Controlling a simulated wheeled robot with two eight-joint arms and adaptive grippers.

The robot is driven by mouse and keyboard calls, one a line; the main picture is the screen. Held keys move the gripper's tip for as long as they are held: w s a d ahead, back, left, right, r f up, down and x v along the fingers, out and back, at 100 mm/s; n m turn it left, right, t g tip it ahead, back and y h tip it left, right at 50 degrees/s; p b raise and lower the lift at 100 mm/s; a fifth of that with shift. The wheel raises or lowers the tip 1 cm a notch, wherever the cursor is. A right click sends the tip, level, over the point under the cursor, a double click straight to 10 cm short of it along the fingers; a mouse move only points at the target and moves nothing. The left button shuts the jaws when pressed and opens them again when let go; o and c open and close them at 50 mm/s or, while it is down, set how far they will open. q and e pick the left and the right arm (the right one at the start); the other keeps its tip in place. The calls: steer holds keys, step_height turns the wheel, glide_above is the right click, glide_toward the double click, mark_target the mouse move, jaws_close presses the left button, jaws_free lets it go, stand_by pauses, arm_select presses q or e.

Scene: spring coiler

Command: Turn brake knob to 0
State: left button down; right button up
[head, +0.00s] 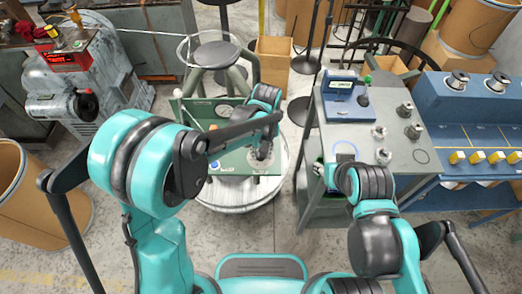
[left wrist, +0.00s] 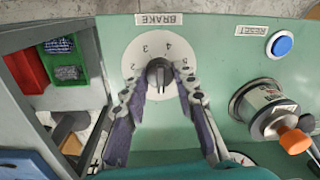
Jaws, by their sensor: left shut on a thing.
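The brake knob (left wrist: 159,75) is a dark knob on a white dial plate (left wrist: 139,53) with black numbers, under an upside-down BRAKE label (left wrist: 159,19) in the left wrist view. Its grip bar stands nearly upright in that picture; I cannot tell which number it points to. My left gripper (left wrist: 160,92) is shut on the knob, with one finger on each side; the fingers cover the lower part of the dial. In the head view my left gripper (head: 262,153) is at the green panel (head: 235,162), and my arm hides much of it.
A blue RESET button (left wrist: 282,43) and a metal fitting with an orange end (left wrist: 294,141) are right of the knob. An open bin with red and green items (left wrist: 61,61) is at left. A grey cart (head: 380,150) stands right of the panel, beside a blue bench (head: 470,115).

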arm_select(q)
steer(key=c, duration=1.2)
jaws_free()
steer(key=r, duration=1.2)
steer(key=shift+w+d, duration=0.1)
steer(key=shift+d, duration=0.25)
steer(key=s+a+t, duration=0.2)
steer(key=s+a, duration=0.2)
steer(key=a, duration=0.2)
steer(key=s+a+m+t, duration=0.1)
steer(key=s+a+t, duration=0.2)
steer(key=a, duration=0.3)
steer(key=s+a+m+t, duration=0.1)
steer(key=s+a+t, duration=0.1)
steer(key=s+a, duration=0.4)
steer(key=shift+a+r+h, duration=0.1)
steer(key=shift+r+h, duration=0.05)
steer(key=shift+h, duration=0.15)
